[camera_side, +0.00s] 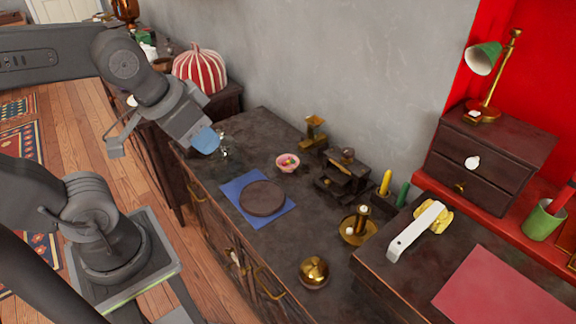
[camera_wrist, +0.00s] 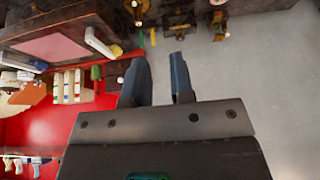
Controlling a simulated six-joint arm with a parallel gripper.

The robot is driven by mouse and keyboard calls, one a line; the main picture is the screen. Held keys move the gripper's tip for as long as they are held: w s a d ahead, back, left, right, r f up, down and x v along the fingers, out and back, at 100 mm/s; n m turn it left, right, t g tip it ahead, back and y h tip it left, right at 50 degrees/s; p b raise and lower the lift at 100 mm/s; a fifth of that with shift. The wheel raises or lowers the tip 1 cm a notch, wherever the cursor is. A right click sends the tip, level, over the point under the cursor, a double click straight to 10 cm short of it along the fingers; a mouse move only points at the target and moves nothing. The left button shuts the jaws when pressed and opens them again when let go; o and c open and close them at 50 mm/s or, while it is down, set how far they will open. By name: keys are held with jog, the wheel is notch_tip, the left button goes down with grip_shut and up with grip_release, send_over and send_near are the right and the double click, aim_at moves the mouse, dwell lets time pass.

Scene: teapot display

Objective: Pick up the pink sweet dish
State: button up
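The pink sweet dish (camera_side: 288,163) is a small round bowl with small colourful pieces in it. It stands upright on the dark cabinet top, behind and right of a round dark board (camera_side: 262,198) on a blue cloth (camera_side: 237,187). My gripper (camera_side: 216,145) is to the left of the dish and apart from it, above the cabinet's left end. In the wrist view, the two blue-grey fingers of my gripper (camera_wrist: 159,62) stand apart with nothing between them. I cannot clearly make out the dish in the wrist view.
Behind the dish is a brass piece (camera_side: 314,131), and right of it a dark stepped stand (camera_side: 343,175). A brass candle holder (camera_side: 358,229) and a round brass pot (camera_side: 313,272) are farther right. The grey wall (camera_side: 330,70) rises behind. Bare cabinet top surrounds the dish's front and left.

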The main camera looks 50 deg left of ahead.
jog(key=n+y, duration=0.3)
jog(key=n, duration=1.3)
send_over(278, 164)
jog(key=s+d, duration=0.2)
jog(key=s, duration=0.2)
jog(key=f, duration=3.3)
jog(key=shift+w+a+f, duration=0.15)
jog(key=shift+a+f, duration=0.1)
jog(key=shift+f, duration=0.05)
jog(key=shift+w+x, duration=0.25)
jog(key=shift+x, duration=2.7)
jog(key=shift+d, duration=0.2)
